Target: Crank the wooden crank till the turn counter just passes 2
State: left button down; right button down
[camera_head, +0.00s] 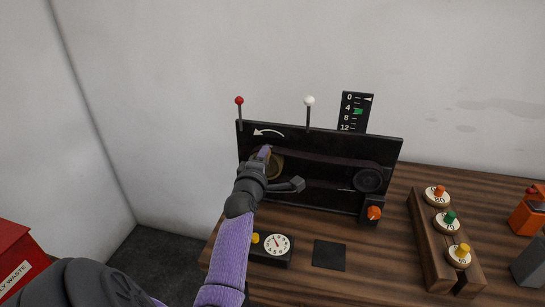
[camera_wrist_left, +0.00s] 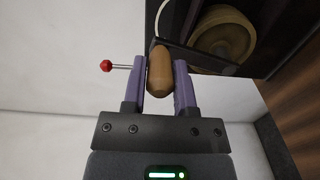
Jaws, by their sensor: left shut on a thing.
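The wooden crank handle (camera_wrist_left: 160,75) stands between the two purple fingers of my left gripper (camera_wrist_left: 161,80), which are shut on it. In the head view my left gripper (camera_head: 265,155) is at the left side of the black panel (camera_head: 325,145), in front of the tan wheel (camera_head: 277,166). The arm hides part of the wheel and the crank. A black scale (camera_head: 355,112) marked 0, 4, 8, 12 stands behind the panel, with a white pointer at 0 and a green mark between 4 and 8. A round white dial (camera_head: 277,244) with a red needle sits in front; I cannot tell which is the turn counter.
A belt runs to a dark pulley (camera_head: 368,180). A red-knobbed rod (camera_head: 239,101) and a white-knobbed rod (camera_head: 309,101) rise from the panel. A wooden rack (camera_head: 430,245) holds several coloured knobs. A black square (camera_head: 329,255) lies on the table. A red bin (camera_head: 20,260) is at left.

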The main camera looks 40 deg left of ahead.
pick_arm(q)
jog(key=shift+s+a+f+n, duration=0.1)
jog(key=shift+s+a+n, duration=0.4)
jog(key=shift+a+n, duration=0.5)
jog(key=shift+s+a+f+n, duration=0.1)
jog(key=shift+s+a+n, duration=0.45)
jog(key=shift+n, duration=0.85)
jog(key=shift+s+a+f+n, duration=0.1)
jog(key=shift+s+a+n, duration=0.35)
jog(key=shift+a+n, duration=0.6)
jog(key=shift+d+n, duration=0.15)
jog(key=shift+n, duration=0.1)
jog(key=shift+c, duration=2)
grip_release()
jog(key=shift+s, duration=0.1)
jog(key=p+v, duration=0.1)
jog(key=v, duration=0.9)
